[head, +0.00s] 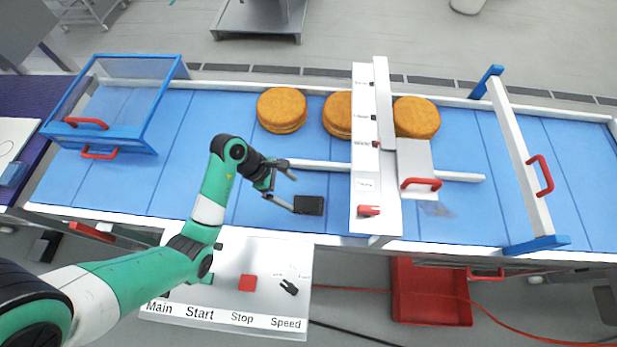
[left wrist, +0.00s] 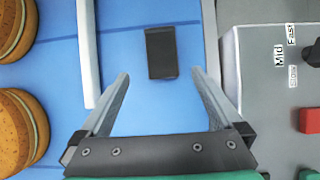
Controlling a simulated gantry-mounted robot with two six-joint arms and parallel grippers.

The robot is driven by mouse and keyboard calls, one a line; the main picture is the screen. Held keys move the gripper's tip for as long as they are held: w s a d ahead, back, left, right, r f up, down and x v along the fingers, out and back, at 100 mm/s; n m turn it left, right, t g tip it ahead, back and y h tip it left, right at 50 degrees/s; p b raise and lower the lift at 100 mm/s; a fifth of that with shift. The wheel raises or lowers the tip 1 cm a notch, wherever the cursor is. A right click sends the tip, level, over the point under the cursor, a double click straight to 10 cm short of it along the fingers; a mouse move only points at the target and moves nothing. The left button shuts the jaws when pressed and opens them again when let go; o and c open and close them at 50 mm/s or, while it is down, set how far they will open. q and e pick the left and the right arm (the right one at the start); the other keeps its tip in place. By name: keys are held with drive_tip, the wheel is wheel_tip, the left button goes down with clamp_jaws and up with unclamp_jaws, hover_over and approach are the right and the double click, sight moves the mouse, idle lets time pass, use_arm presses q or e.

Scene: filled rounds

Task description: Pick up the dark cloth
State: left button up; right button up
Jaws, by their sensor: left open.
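The dark cloth (head: 308,205) is a small, flat, near-black rectangle on the blue conveyor belt, near its front edge. It also shows in the left wrist view (left wrist: 161,52), just beyond the fingertips and between their lines. My left gripper (head: 291,192) is open and empty, just left of the cloth in the head view. In the left wrist view its two fingers (left wrist: 161,73) spread to either side of the cloth's near end. I cannot tell how high the fingers are above the belt. My right gripper is not in view.
A white machine frame (head: 363,205) crosses the belt right of the cloth, and a white rail (head: 320,165) runs behind it. Round filled buns (head: 281,110) sit farther back. A labelled control panel (head: 225,265) lies in front. The belt (head: 110,185) at left is clear.

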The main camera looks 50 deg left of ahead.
sight(307, 203)
use_arm(q)
drive_tip(key=x, duration=0.3)
drive_tip(key=shift+w+d+f, duration=0.15)
drive_tip(key=shift+w+f, duration=0.05)
drive_tip(key=shift+f, duration=0.1)
drive_tip(key=b+x, duration=0.1)
drive_tip(key=x, duration=0.1)
drive_tip(key=b+x, duration=0.1)
drive_tip(key=x, duration=0.1)
drive_tip(key=shift+w+d+f, duration=0.1)
drive_tip(key=shift+d+f, duration=0.1)
drive_tip(key=shift+d, duration=0.25)
drive_tip(key=shift+w+f, duration=0.1)
drive_tip(key=shift+f, duration=0.1)
drive_tip(key=shift+f, duration=0.2)
drive_tip(key=c, duration=1.3)
